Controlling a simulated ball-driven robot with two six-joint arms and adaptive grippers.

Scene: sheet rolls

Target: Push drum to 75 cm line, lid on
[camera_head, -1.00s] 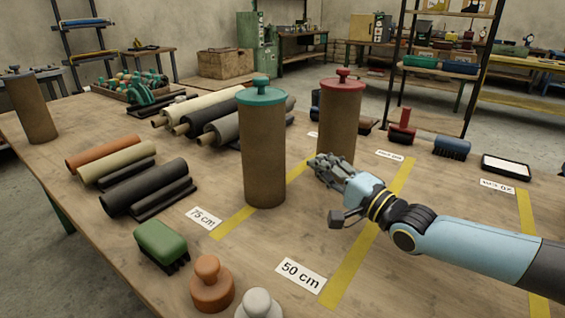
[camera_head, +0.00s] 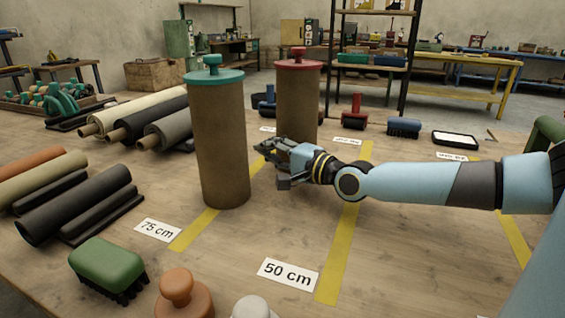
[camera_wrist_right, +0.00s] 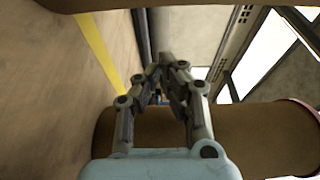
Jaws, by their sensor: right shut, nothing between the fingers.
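A tall brown drum (camera_head: 222,145) with a teal lid (camera_head: 213,76) on top stands upright across the yellow 75 cm line (camera_head: 195,230). A second brown drum (camera_head: 297,105) with a red lid (camera_head: 298,62) on stands behind it to the right. My right gripper (camera_head: 260,147) is shut and empty, just right of the teal-lidded drum; I cannot tell if it touches. In the right wrist view the closed fingers (camera_wrist_right: 165,62) show, with the red-lidded drum (camera_wrist_right: 260,140) behind them. My left gripper is out of view.
The 50 cm line (camera_head: 342,250) and its label (camera_head: 288,273) lie right of the drum. Sheet rolls (camera_head: 85,200) lie at left. A green brush (camera_head: 106,262) and an orange knobbed piece (camera_head: 180,295) stand in front.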

